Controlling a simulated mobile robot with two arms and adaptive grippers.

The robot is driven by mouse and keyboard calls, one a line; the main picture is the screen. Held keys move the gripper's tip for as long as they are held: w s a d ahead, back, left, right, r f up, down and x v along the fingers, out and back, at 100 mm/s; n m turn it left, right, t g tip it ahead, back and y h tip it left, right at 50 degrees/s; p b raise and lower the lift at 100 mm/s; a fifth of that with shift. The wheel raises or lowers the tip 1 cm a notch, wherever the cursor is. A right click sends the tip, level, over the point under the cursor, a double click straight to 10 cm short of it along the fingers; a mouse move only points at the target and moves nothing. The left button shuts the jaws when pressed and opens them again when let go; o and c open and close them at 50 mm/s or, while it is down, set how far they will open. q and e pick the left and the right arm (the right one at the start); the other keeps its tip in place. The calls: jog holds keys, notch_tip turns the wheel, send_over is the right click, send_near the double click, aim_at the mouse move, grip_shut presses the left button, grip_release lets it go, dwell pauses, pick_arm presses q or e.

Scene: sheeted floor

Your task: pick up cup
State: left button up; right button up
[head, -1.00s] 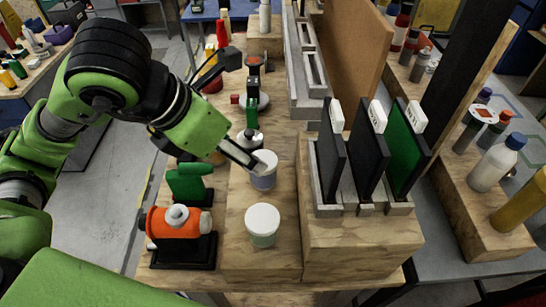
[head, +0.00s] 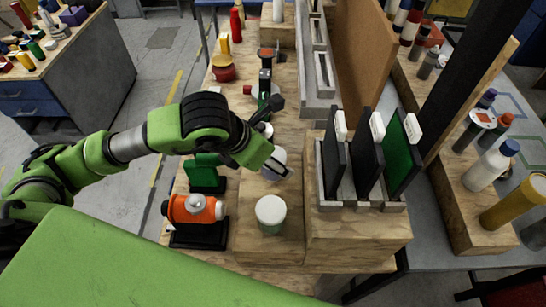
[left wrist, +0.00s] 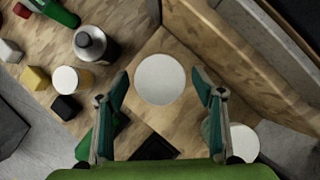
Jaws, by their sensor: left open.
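Two cups with round white tops stand on the raised wooden block. The near cup (head: 271,213) has a pale green body and is fully visible in the head view. The far cup (head: 279,157) is partly hidden by my left gripper (head: 280,171). In the left wrist view, my left gripper (left wrist: 160,82) is open, with one finger on each side of a white round top (left wrist: 160,79). I see no finger touching it. A second white top (left wrist: 243,143) is partly hidden by the right-hand finger. My right gripper is not in view.
An orange device (head: 195,209) on a black base and a green one (head: 204,172) stand left of the cups. A grey rack (head: 360,204) holding upright panels is close on the right.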

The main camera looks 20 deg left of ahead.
pick_arm(q)
jog(key=shift+w+d+f, duration=0.2)
jog(key=shift+w+f, duration=0.1)
jog(key=shift+f, duration=0.35)
jog(key=c, duration=1.3)
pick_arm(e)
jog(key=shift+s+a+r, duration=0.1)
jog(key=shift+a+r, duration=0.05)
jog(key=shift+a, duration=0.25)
pick_arm(q)
jog(key=shift+r, duration=0.1)
